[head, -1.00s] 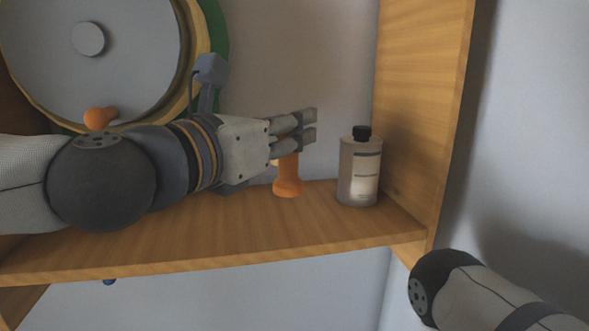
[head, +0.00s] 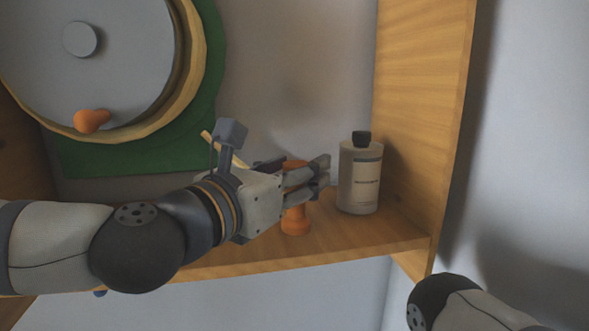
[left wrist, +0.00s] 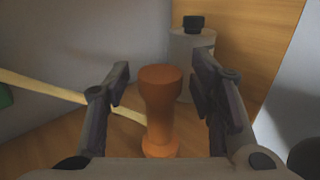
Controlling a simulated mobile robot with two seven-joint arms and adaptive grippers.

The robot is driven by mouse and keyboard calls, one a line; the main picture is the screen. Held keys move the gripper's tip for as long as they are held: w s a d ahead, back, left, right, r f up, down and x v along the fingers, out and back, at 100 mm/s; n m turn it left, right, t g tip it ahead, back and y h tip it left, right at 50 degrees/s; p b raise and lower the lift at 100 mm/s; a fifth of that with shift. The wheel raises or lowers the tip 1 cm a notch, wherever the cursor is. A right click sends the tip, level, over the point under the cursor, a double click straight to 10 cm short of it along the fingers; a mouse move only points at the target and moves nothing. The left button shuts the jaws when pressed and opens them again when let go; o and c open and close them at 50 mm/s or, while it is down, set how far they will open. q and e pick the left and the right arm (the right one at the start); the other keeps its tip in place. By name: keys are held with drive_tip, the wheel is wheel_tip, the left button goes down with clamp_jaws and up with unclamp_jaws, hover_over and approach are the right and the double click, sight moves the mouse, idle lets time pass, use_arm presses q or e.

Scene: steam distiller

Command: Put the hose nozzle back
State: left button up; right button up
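An orange nozzle-like piece (head: 296,222) stands upright on the wooden shelf. Its flared top and base show in the left wrist view (left wrist: 159,110). My left gripper (head: 322,172) is around its upper part, with a finger on each side. In the left wrist view the gripper (left wrist: 163,72) is open, with gaps between both fingers and the orange piece. In the head view the fingers hide its middle. Only part of my right arm shows at the lower right; its gripper is out of view.
A bottle with a black cap (head: 360,176) stands close beyond the left fingertips, near the wooden side wall (head: 420,110). A large grey round part with a yellowish rim (head: 110,60) and an orange knob (head: 91,120) sits before a green panel (head: 190,150). A thin yellowish strip (left wrist: 55,91) runs behind the gripper.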

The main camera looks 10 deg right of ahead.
use_arm(q)
drive_tip(key=shift+r, duration=0.15)
drive_tip(key=v, duration=1.2)
